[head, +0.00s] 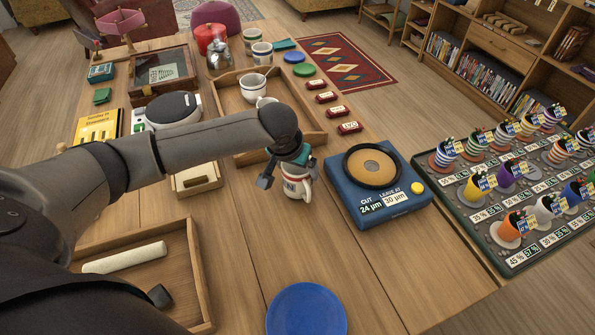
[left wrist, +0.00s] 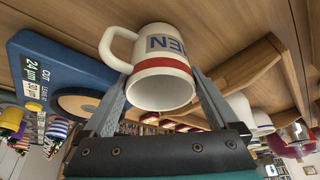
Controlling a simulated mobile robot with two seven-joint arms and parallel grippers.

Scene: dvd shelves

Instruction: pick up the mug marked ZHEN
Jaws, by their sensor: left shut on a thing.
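My left gripper (head: 287,172) is shut on a white mug (head: 296,189) with a red band and blue lettering. In the left wrist view the mug (left wrist: 160,75) sits between the two fingers (left wrist: 160,98), its handle to the left. The letters that show there end in EN; the start of the word is turned out of sight. In the head view the mug is near the middle of the table, left of the blue device, partly covered by my gripper. I cannot tell whether it touches the table. My right gripper is not in view.
A blue device (head: 398,204) with a round pad stands close to the right of the mug. A wooden tray (head: 229,110) with white cups lies behind, beside several red name tags (head: 348,128). A blue plate (head: 306,310) lies in front. A rack of colourful cups (head: 510,262) stands right.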

